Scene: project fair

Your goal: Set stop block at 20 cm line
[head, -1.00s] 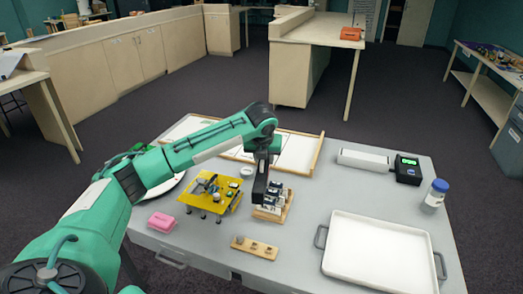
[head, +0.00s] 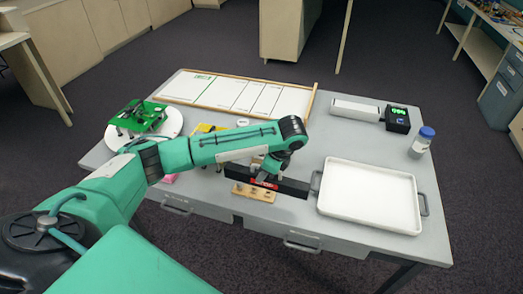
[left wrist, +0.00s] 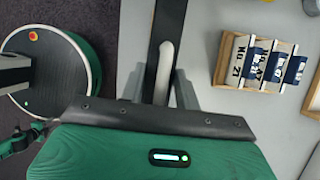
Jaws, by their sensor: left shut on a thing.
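My left gripper (head: 270,168) is shut on a long dark bar (head: 293,187), apparently the stop block. In the head view the bar runs left to right near the table's front, with a small red mark near its middle. In the left wrist view the bar (left wrist: 166,22) runs up between the fingers, and a pale rounded grip (left wrist: 165,72) sits between them. I cannot tell whether the bar touches anything below.
A wooden rack (left wrist: 229,60) of labelled blocks stands beside the bar. A wooden strip with discs (head: 253,193) lies in front. A white tray (head: 370,224) is at right, a green circuit board (head: 138,115) at left.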

